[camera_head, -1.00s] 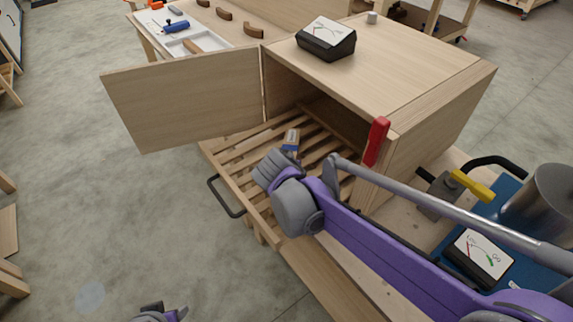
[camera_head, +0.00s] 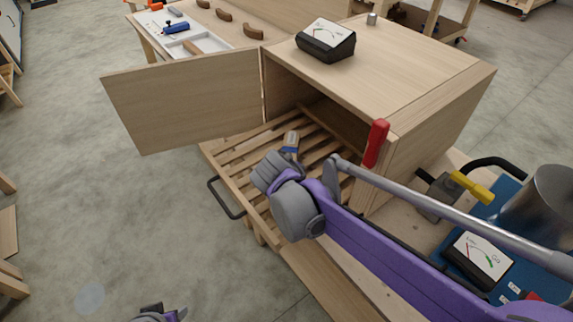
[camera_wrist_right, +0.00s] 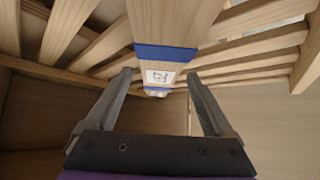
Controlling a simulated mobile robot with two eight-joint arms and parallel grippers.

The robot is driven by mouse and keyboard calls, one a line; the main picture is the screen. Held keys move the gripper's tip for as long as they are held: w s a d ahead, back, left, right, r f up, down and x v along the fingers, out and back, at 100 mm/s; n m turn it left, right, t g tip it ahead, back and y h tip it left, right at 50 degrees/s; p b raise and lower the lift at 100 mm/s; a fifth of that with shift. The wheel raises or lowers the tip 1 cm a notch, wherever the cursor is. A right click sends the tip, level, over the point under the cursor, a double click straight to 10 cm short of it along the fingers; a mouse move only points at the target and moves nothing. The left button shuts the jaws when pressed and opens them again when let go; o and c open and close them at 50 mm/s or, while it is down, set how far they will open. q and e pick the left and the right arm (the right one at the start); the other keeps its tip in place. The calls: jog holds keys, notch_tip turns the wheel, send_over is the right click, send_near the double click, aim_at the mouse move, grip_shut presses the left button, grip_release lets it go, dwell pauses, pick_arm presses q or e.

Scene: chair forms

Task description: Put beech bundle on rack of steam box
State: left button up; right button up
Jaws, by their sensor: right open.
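The beech bundle (camera_head: 291,138) lies on the slatted rack (camera_head: 233,163) in front of the open steam box (camera_head: 442,112). In the right wrist view the bundle (camera_wrist_right: 165,22) is pale wood with blue bands and a white label. My right gripper (camera_wrist_right: 160,76) is open, with one finger on each side of the banded bundle. In the head view my right wrist hides its fingers and part of the bundle. My left gripper (camera_head: 160,313) shows only partly at the bottom edge; its fingers cannot be made out.
The box door (camera_head: 185,100) stands open to the left. A red handle (camera_head: 376,143) rises at the opening's right edge. A black meter (camera_head: 326,40) sits on the box top. A metal pot (camera_head: 540,200) and a second meter (camera_head: 477,260) stand at right.

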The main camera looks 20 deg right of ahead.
jog(key=p+v, duration=0.1)
jog(key=v, duration=0.9)
jog(key=shift+s+a+r, duration=0.1)
jog(key=shift+s+r, duration=0.15)
dwell(0.7)
